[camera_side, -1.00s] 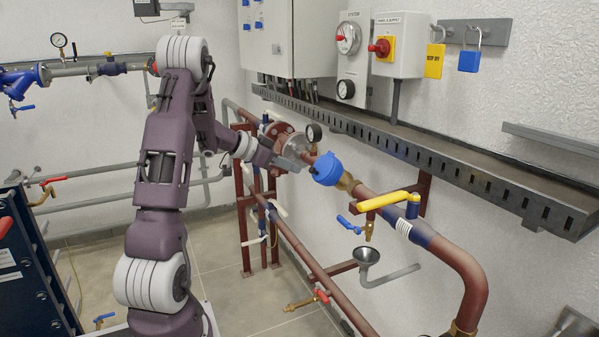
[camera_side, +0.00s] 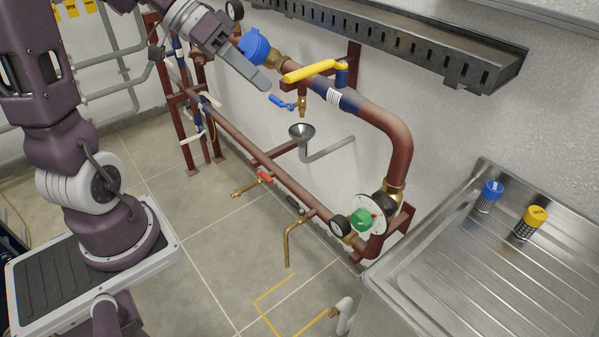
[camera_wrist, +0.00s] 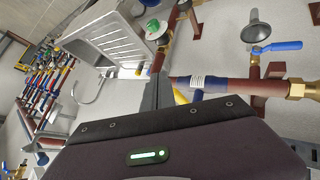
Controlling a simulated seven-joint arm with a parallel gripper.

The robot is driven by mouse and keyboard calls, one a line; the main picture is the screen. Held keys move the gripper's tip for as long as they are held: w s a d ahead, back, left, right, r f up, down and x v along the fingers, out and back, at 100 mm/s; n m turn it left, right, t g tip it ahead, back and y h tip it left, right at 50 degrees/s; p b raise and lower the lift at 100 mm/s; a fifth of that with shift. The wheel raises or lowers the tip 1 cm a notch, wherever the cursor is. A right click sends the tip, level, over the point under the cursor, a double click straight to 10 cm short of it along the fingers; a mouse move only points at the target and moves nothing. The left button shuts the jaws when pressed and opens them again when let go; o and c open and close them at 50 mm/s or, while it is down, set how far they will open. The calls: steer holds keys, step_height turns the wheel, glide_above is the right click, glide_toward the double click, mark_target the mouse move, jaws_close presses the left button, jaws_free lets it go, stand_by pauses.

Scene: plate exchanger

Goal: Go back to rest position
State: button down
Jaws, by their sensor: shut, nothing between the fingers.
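My gripper (camera_side: 258,80) is at the upper middle of the side view, in front of the pipe and beside the blue cap (camera_side: 256,46). Its fingers are together with nothing between them. The wrist view shows the closed fingers (camera_wrist: 158,92) from behind, pointing toward the metal sink. Whether the fingers touch the pipe behind them cannot be told.
The brown pipe (camera_side: 386,116) with a yellow lever (camera_side: 309,71) runs along the wall close to my gripper. A funnel (camera_side: 302,131) hangs below. A metal sink (camera_side: 440,240) with a blue-capped bottle (camera_side: 489,195) and a yellow-capped bottle (camera_side: 531,222) stands at right.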

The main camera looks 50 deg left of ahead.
steer(key=s+d+r+g+y, duration=0.1)
steer(key=s+d+g, duration=0.1)
steer(key=s+d, duration=0.5)
steer(key=s+d+n+t+y, duration=0.1)
steer(key=s+n+y, duration=0.1)
steer(key=s+y, duration=0.3)
steer(key=s, duration=0.4)
steer(key=shift+s+d+r+y, duration=0.15)
steer(key=shift+s+d+y, duration=0.05)
steer(key=shift+d+y, duration=0.2)
